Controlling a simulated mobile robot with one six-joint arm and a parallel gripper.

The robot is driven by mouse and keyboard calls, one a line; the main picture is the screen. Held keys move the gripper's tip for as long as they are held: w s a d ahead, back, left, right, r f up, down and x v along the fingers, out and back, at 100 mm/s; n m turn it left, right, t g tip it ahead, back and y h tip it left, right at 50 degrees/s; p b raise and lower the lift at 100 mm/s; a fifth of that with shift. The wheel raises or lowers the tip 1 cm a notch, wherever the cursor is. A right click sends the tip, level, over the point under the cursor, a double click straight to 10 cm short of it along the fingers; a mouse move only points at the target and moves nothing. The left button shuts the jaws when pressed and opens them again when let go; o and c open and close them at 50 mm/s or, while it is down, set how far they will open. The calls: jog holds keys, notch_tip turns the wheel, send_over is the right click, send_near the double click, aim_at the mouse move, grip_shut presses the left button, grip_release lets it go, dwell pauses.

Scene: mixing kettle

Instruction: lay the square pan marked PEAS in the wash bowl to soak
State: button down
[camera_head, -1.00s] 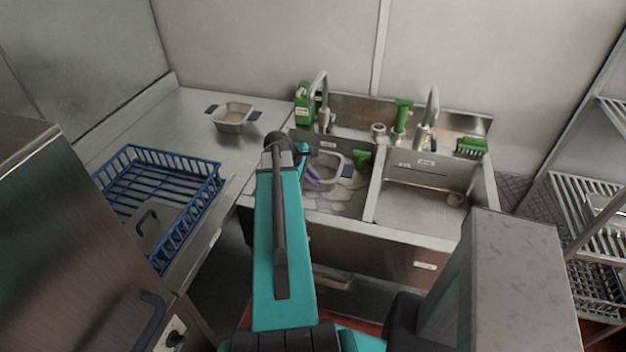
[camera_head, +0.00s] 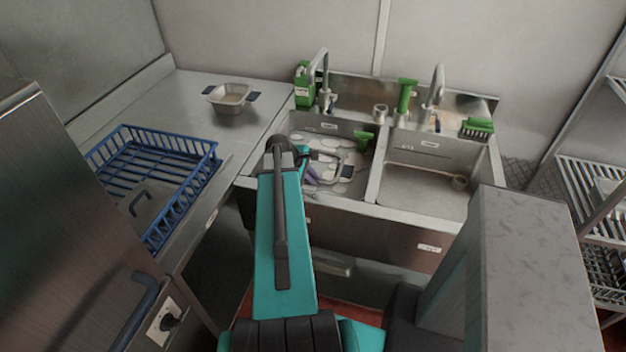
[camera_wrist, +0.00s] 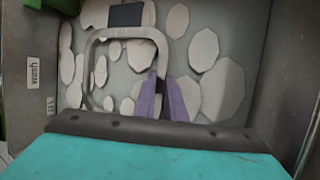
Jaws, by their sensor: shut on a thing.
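The wash bowl (camera_head: 292,150) is the left sink basin, with whitish foam patches over its floor or water. Its label (camera_wrist: 34,72) reads WASH in the wrist view. A square grey pan (camera_head: 342,157) is inside the bowl; the wrist view shows its rim (camera_wrist: 97,43) with foam patches inside the outline, and a dark handle (camera_wrist: 125,15) on the far side. My gripper's purple fingers (camera_wrist: 162,100) are shut on the pan's near side, around the dark near handle. The gripper (camera_head: 311,177) is partly hidden by my arm in the head view. No PEAS marking is legible.
A similar pan (camera_head: 232,93) with dark handles stands on the left counter. A blue rack (camera_head: 205,165) holds a grey item. Taps (camera_head: 325,75), a green bottle (camera_head: 303,85) and brushes line the sink's back. A divider separates the right basin (camera_head: 430,185).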

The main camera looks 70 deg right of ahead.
jog(key=shift+f, duration=0.45)
jog(key=c, duration=1.3)
grip_release()
jog(key=shift+o, duration=0.2)
jog(key=shift+r, duration=0.15)
jog(key=p+v, duration=0.3)
jog(key=v, duration=0.3)
jog(key=shift+w+a+r, duration=0.2)
jog(key=shift+r, duration=0.05)
jog(key=shift+s, duration=0.1)
dwell(0.5)
